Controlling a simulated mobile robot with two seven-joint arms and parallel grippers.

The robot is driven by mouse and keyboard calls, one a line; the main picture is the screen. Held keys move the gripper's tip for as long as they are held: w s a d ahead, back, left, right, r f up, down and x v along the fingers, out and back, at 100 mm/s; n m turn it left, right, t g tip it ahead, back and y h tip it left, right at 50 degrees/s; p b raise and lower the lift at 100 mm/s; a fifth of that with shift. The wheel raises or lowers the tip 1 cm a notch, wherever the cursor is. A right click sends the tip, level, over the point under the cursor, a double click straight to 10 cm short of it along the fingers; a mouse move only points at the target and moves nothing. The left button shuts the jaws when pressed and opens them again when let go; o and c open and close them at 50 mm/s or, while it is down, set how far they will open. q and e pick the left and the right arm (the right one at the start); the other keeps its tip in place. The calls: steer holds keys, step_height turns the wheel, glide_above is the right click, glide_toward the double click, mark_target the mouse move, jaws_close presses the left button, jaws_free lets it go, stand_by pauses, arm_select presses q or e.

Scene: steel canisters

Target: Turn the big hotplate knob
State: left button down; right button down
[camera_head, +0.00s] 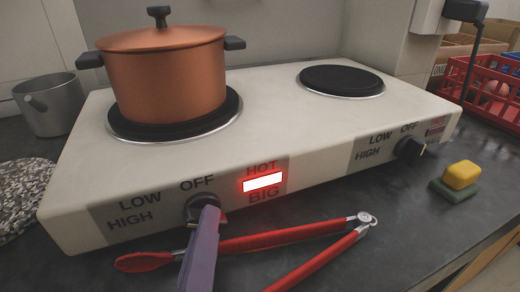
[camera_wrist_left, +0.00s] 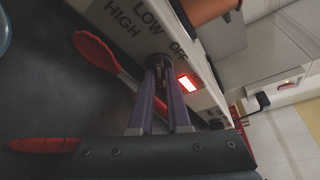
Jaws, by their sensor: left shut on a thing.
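The white two-plate hotplate (camera_head: 290,120) stands on the dark counter. Its big knob (camera_head: 196,208) is black, on the left of the front panel under the OFF mark, and the knob also shows in the left wrist view (camera_wrist_left: 157,61). My left gripper (camera_head: 207,210) has purple fingers shut on this knob, partly hiding it; I cannot tell exactly where it points. The red HOT BIG light (camera_head: 263,182) is lit. A copper pot (camera_head: 165,80) with its lid on sits on the big plate. My right gripper is not in view.
Red-handled tongs (camera_head: 285,240) lie in front of the hotplate, close by the left gripper. The small knob (camera_head: 409,149) is at the right. A yellow sponge (camera_head: 462,174), a red crate (camera_head: 490,85) and a grey metal pot (camera_head: 48,105) stand around.

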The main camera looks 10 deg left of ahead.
arm_select(q)
steer(key=c, duration=1.2)
jaws_free()
steer(key=shift+o, duration=0.2)
steer(key=v, duration=0.9)
steer(key=shift+s+d+r, duration=0.15)
steer(key=shift+s, duration=0.35)
steer(key=shift+o, duration=0.4)
